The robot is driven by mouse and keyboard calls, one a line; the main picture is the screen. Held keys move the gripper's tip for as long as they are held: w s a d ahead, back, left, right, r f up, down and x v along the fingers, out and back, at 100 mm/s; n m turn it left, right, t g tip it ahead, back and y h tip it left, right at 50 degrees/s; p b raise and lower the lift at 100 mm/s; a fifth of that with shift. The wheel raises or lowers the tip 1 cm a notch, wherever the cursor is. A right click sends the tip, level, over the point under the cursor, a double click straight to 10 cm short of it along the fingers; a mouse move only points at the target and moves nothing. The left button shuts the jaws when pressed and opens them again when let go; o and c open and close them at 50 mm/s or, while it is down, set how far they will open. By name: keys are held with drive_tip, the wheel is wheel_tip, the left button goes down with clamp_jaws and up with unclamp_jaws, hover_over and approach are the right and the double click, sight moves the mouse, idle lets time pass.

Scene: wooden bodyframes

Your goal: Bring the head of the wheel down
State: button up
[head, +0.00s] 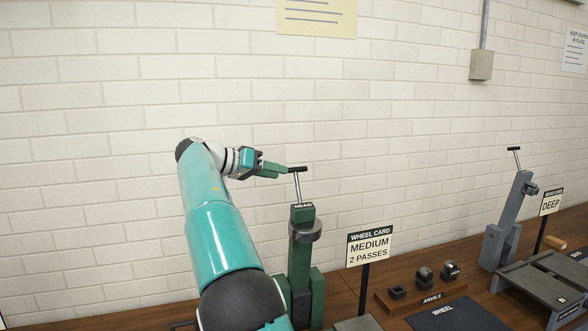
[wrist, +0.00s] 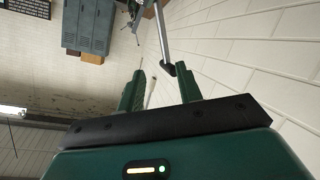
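The wheel machine is a green upright (head: 303,265) labelled HEAD near its top, with a round grey part below the label. A thin grey rod rises from it to a black crossbar handle (head: 298,169). My gripper (head: 284,171) is at the left end of this handle, level with it. In the wrist view, the two green fingers (wrist: 160,88) stand apart. I cannot tell whether either finger touches the handle.
A wheel card (head: 370,246) reading MEDIUM, 2 PASSES stands right of the machine. Several anvils (head: 424,277) sit on a wooden block, behind a dark WHEEL mat (head: 450,315). A grey machine (head: 510,220) stands farther right. A brick wall (head: 100,100) runs behind the bench.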

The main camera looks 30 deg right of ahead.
sight(300, 168)
drive_tip(key=w+a+m+g+h, duration=0.3)
drive_tip(key=w+a+m, duration=0.1)
drive_tip(key=m, duration=0.1)
drive_tip(key=x, duration=1.3)
drive_tip(key=shift+d+f, duration=0.25)
drive_tip(key=shift+f, duration=0.05)
clamp_jaws()
